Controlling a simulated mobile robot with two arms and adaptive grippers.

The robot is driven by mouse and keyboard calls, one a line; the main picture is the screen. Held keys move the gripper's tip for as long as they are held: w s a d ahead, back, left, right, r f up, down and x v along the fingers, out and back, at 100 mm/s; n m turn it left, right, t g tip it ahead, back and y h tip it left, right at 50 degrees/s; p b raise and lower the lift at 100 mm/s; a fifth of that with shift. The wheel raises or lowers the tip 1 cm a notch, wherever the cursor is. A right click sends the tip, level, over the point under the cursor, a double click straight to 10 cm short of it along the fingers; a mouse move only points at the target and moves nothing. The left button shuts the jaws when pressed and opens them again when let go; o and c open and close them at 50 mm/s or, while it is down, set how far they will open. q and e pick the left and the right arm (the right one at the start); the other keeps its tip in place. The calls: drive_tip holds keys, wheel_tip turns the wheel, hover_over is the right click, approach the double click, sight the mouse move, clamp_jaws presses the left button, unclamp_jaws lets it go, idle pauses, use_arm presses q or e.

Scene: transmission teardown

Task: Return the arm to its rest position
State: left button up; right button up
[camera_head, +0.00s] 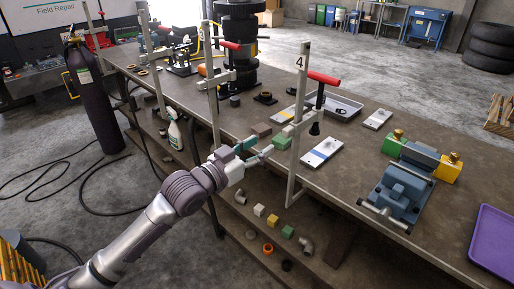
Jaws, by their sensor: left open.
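My left arm comes in from the lower left. Its left gripper (262,150) is at the front edge of the workbench (370,165), just left of the upright bar of the clamp marked 4 (296,150). The gripper is open, with teal and grey parts showing, and I see nothing held in it. Whether it touches the clamp or the small green block (281,142) beside it, I cannot tell. My right gripper is not in view.
More clamps stand along the bench's front edge, one (213,95) close behind my gripper. A blue vise (402,190), a grey tray (340,108) and a purple tray (494,240) are to the right. A lower shelf holds small parts. A gas cylinder (92,105) stands left.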

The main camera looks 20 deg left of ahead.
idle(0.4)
use_arm(q)
drive_tip(key=a+f+n+g+y, duration=0.1)
drive_tip(key=a+f+g+y, duration=0.15)
drive_tip(key=f, duration=0.95)
drive_tip(key=a+f+n+g+y, duration=0.15)
drive_tip(key=a+f, duration=0.25)
drive_tip(key=f, duration=0.8)
drive_tip(key=s+a+f+g+y, duration=0.1)
drive_tip(key=s+f, duration=0.2)
drive_tip(key=f, duration=0.6)
drive_tip(key=s+f+g+y, duration=0.15)
drive_tip(key=s+f, duration=0.25)
drive_tip(key=f, duration=0.5)
drive_tip(key=s+d+f+g+b, duration=0.1)
drive_tip(key=s+d+f+g, duration=0.15)
drive_tip(key=s+f, duration=1.05)
drive_tip(key=s+d+f+g, duration=0.2)
drive_tip(key=s+f+g, duration=0.2)
drive_tip(key=s+f, duration=0.95)
drive_tip(key=s+d+g, duration=0.1)
drive_tip(key=s+d, duration=0.1)
drive_tip(key=s, duration=0.6)
drive_tip(key=s+d+g, duration=0.1)
drive_tip(key=s+g, duration=0.1)
drive_tip(key=s, duration=0.5)
drive_tip(key=shift+s+d+f+m, duration=0.35)
drive_tip(key=shift+f+m, duration=0.05)
drive_tip(key=shift+m, duration=0.05)
